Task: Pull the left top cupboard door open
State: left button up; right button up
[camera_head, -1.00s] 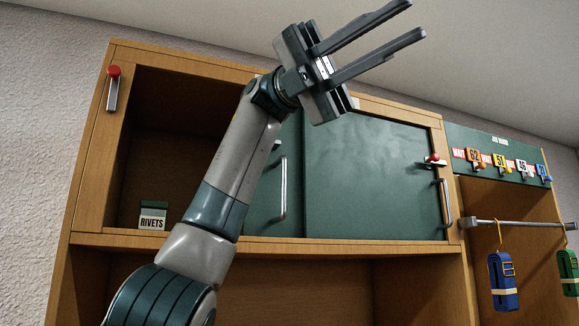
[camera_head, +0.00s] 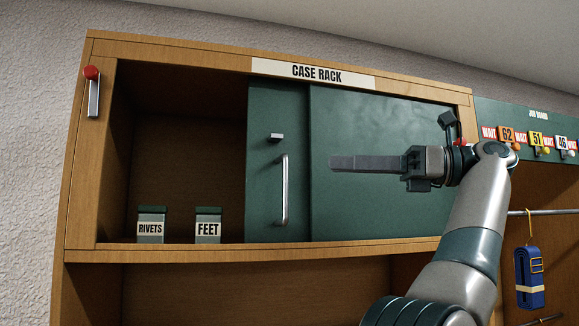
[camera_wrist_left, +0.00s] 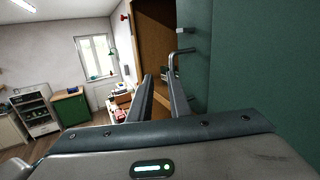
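The case rack's left top door (camera_head: 263,111) is a green panel with a vertical silver bar handle (camera_head: 284,190). It stands beside a wider green right panel (camera_head: 380,120); the rack's left part is uncovered. My left gripper (camera_head: 332,162) is in front of the right panel, its fingers pointing left toward the handle but short of it. In the left wrist view the two fingers (camera_wrist_left: 163,78) are apart with nothing between them. The handle (camera_wrist_left: 182,51) shows beyond them, beside the green surface. My right gripper is not in view.
Boxes marked RIVETS (camera_head: 151,226) and FEET (camera_head: 208,227) stand in the uncovered left part. A small grey block (camera_head: 275,137) sits on the door above the handle. A red-topped lever (camera_head: 92,90) is on the left frame. A blue strap (camera_head: 529,277) hangs at right.

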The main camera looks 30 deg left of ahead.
pick_arm(q)
jog(key=shift+w+d+f+m+t, duration=0.2)
jog(key=shift+w+f+m+t, duration=0.25)
jog(key=shift+w+f, duration=0.1)
jog(key=shift+w+d+f+m+t, duration=0.2)
jog(key=shift+w+f+m+t, duration=0.15)
jog(key=shift+w+f+t, duration=0.15)
jog(key=b, duration=0.2)
send_near(266, 181)
jog(key=s+d, duration=0.2)
jog(key=s, duration=0.2)
jog(key=x, duration=0.3)
jog(key=p+x, duration=0.1)
jog(key=x, duration=0.2)
jog(key=p+x, duration=0.1)
jog(key=x, duration=0.2)
jog(key=shift+w+a+f, duration=0.15)
jog(key=shift+a+f, duration=0.05)
jog(key=shift+f, duration=0.1)
grip_shut()
